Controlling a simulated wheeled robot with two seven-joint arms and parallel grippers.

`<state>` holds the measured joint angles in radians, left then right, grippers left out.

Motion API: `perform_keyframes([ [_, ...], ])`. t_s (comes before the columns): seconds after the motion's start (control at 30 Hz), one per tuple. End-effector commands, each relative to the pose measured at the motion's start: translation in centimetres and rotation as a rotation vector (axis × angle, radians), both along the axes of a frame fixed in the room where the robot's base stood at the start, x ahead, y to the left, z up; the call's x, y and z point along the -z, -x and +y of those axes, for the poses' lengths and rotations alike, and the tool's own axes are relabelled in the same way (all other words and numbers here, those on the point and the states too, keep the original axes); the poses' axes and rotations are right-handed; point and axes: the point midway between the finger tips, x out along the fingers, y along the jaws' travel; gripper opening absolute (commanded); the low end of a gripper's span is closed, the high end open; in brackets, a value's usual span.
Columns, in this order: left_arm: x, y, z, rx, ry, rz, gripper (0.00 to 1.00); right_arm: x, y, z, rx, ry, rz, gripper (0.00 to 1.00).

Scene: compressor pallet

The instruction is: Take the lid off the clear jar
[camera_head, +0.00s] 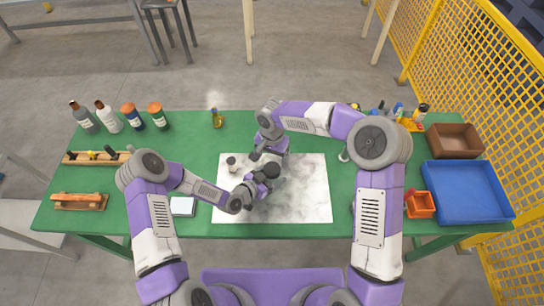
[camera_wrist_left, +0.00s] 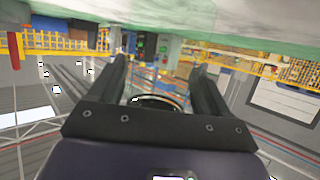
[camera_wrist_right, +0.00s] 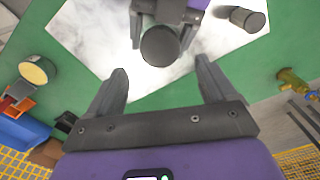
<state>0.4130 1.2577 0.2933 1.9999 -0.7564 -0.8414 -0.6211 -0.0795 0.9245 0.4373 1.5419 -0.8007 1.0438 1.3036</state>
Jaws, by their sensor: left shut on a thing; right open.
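The clear jar shows in the left wrist view as a see-through round shape (camera_wrist_left: 158,101) between the fingers of my left gripper (camera_wrist_left: 165,82). Its dark round lid (camera_wrist_right: 160,46) faces my right gripper (camera_wrist_right: 160,82) in the right wrist view, and also shows in the head view (camera_head: 271,169). My left gripper (camera_head: 262,178) is shut on the jar over the pale marbled mat (camera_head: 305,200). My right gripper is open and empty, its fingers apart from the lid. The arms hide most of the jar's body in the head view.
A small dark-capped container (camera_head: 231,160) stands on the mat, left of the grippers. Several bottles (camera_head: 107,117) are at the back left. A blue tray (camera_head: 466,192) and a brown box (camera_head: 455,140) are at the right.

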Motion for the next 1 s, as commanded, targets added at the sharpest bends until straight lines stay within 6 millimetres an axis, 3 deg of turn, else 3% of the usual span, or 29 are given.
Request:
perform_keyframes([
  [0.2,0.0,0.0,0.0,0.0,0.001,-0.001,0.0,3.7,0.1,0.0,-0.003,-0.001,0.005,0.84],
  [0.4,0.0,0.0,0.0,0.0,0.001,-0.001,0.0,6.1,0.1,0.0,-0.003,-0.001,0.003,0.84],
  [0.8,0.0,0.0,0.0,0.0,0.001,-0.001,0.0,6.9,0.0,0.0,-0.003,-0.001,0.001,0.84],
  [1.0,0.0,0.0,0.0,0.0,0.001,-0.001,0.0,6.9,0.0,0.0,-0.004,0.0,0.001,0.55],
])
